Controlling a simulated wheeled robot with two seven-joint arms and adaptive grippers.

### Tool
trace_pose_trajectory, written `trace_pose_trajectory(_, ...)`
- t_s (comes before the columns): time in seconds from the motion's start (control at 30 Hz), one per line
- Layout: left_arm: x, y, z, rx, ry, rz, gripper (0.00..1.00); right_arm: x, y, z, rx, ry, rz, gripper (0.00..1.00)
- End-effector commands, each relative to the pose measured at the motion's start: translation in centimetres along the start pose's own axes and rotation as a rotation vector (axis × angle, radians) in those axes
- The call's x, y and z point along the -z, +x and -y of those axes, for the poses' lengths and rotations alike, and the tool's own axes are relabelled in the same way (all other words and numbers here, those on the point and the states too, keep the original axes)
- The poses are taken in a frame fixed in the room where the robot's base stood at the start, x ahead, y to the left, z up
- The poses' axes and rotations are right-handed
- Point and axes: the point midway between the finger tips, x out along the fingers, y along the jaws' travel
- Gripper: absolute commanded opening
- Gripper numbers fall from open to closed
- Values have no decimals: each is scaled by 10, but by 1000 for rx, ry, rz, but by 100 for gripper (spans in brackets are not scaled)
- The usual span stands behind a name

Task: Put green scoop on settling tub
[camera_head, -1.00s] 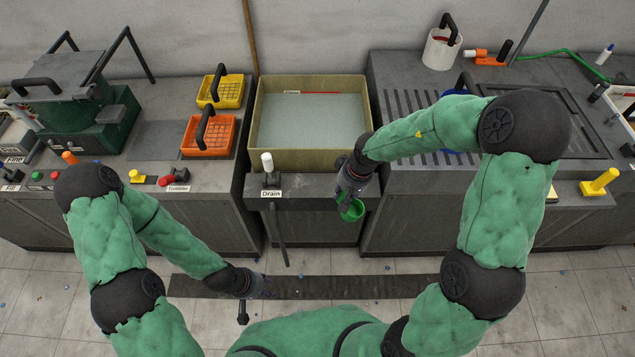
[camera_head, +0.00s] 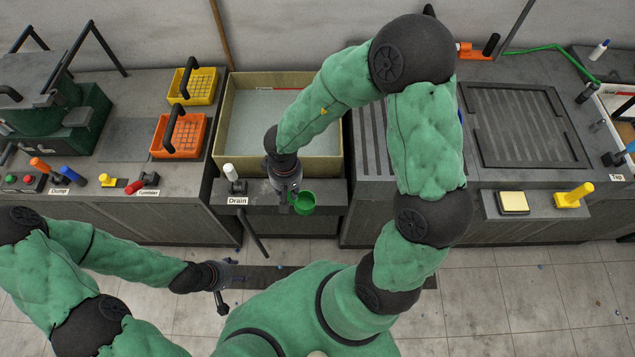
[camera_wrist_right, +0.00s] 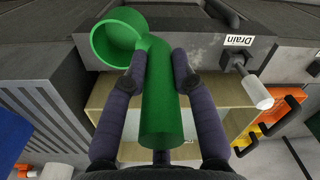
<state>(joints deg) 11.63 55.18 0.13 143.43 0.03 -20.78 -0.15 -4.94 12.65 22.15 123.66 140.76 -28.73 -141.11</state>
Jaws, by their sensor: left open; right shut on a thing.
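The green scoop (camera_head: 304,203) is held by my right gripper (camera_head: 287,192), just in front of the settling tub's front wall, over the ledge. In the right wrist view the scoop (camera_wrist_right: 157,110) has its handle between the two fingers (camera_wrist_right: 158,75), its round cup at the upper left. The settling tub (camera_head: 232,158) is an olive, open box with pale grey water. It also shows in the right wrist view (camera_wrist_right: 104,104), behind the fingers. My right forearm covers part of the tub. My left gripper (camera_head: 222,287) is open and empty, low over the floor.
A white-tipped Drain lever (camera_head: 231,174) stands at the ledge's left. An orange basket (camera_head: 179,135) and a yellow basket (camera_head: 192,86) stand left of the tub. A ribbed grey counter (camera_head: 376,150) lies to the right. The tub's water surface is clear of objects.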

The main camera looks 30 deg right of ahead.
Motion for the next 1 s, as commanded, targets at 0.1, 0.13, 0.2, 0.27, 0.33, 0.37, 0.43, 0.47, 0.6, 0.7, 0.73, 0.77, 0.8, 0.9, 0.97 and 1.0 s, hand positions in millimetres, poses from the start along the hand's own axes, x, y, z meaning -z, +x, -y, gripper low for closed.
trace_pose_trajectory(0.1, -1, -25, -9, 0, 0, 0, 58, -26, -21, 7, -47, -13, 22, 0)
trace_pose_trajectory(0.13, -1, -28, -10, 0, 0, 1, 58, -31, -23, 8, -57, -14, 25, 0)
trace_pose_trajectory(0.2, -2, -33, -12, 0, 0, 1, 58, -40, -26, 8, -77, -14, 32, 0)
trace_pose_trajectory(0.27, -2, -36, -13, 0, 1, 1, 58, -46, -28, 9, -89, -15, 34, 0)
trace_pose_trajectory(0.33, -2, -37, -13, 0, 1, 1, 58, -48, -28, 8, -98, -14, 35, 0)
trace_pose_trajectory(0.37, -2, -36, -13, 0, 1, 1, 58, -48, -27, 7, -100, -13, 35, 0)
trace_pose_trajectory(0.43, -2, -32, -12, 0, 0, 1, 58, -43, -22, 2, -102, -11, 35, 0)
trace_pose_trajectory(0.47, -2, -30, -11, 0, 0, 1, 58, -39, -20, -2, -102, -9, 34, 0)
trace_pose_trajectory(0.6, -1, -18, -7, 0, 0, 1, 58, -19, -5, -22, -102, -6, 36, 0)
trace_pose_trajectory(0.7, -1, -11, -4, 0, 0, 1, 58, -3, 4, -36, -102, -8, 35, 0)
trace_pose_trajectory(0.73, -1, -9, -4, 0, 0, 1, 58, 2, 6, -41, -101, -7, 35, 0)
trace_pose_trajectory(0.77, -1, -7, -3, 0, 0, 1, 58, 6, 9, -45, -101, -7, 35, 0)
trace_pose_trajectory(0.8, -1, -4, -2, 0, 0, 1, 58, 13, 12, -51, -101, -8, 36, 0)
trace_pose_trajectory(0.9, 0, 4, 1, 0, 0, 1, 58, 24, 28, -62, -102, -10, 38, 0)
trace_pose_trajectory(0.97, 0, 9, 3, 0, 0, 1, 58, 30, 38, -68, -102, -11, 38, 0)
trace_pose_trajectory(1.0, 0, 12, 4, 0, 0, 1, 58, 34, 44, -71, -101, -11, 37, 0)
